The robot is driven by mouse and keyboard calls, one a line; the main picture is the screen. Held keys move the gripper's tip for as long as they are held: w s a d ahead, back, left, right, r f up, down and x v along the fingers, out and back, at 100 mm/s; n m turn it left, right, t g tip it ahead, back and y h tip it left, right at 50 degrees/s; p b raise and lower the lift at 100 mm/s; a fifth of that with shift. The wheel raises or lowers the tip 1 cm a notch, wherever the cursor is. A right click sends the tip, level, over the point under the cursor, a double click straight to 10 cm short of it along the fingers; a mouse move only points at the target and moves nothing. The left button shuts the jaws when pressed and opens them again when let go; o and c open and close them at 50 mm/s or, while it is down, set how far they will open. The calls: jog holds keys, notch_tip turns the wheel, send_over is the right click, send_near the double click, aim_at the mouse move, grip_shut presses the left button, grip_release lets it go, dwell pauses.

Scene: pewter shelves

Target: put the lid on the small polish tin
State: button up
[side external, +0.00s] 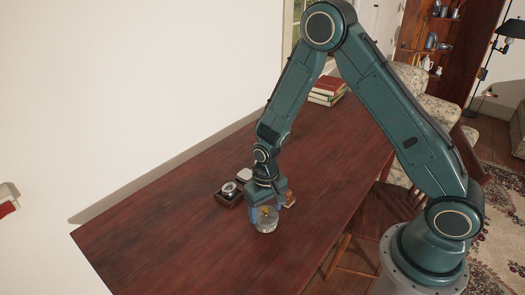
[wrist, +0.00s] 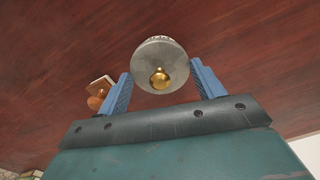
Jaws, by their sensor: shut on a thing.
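My gripper (side external: 266,208) points down at the table, its blue fingers on either side of a round grey metal lid with a brass knob (wrist: 160,76). The gripper is shut on the lid (wrist: 150,57); in the wrist view the fingers flank its edge. A grey, round tin-like body (side external: 266,227) shows low between the fingers in the side view. A ridged edge (wrist: 158,39) shows just past the lid in the wrist view. I cannot tell whether the lid is seated on a tin or held just above it.
A dark wooden box (side external: 222,200) with a round silver thing in it stands left of the gripper, a pale item (side external: 244,175) behind it. A wooden piece (wrist: 98,95) lies close beside one finger. Books (side external: 328,88) are stacked far back. The table's near left is clear.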

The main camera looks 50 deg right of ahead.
jog(key=shift+f, duration=0.5)
dwell(0.7)
jog(key=o, duration=1)
jog(key=shift+o, duration=0.2)
jog(key=shift+r, duration=0.15)
notch_tip(320, 180, up, 14)
jog(key=shift+f, duration=0.25)
dwell(0.4)
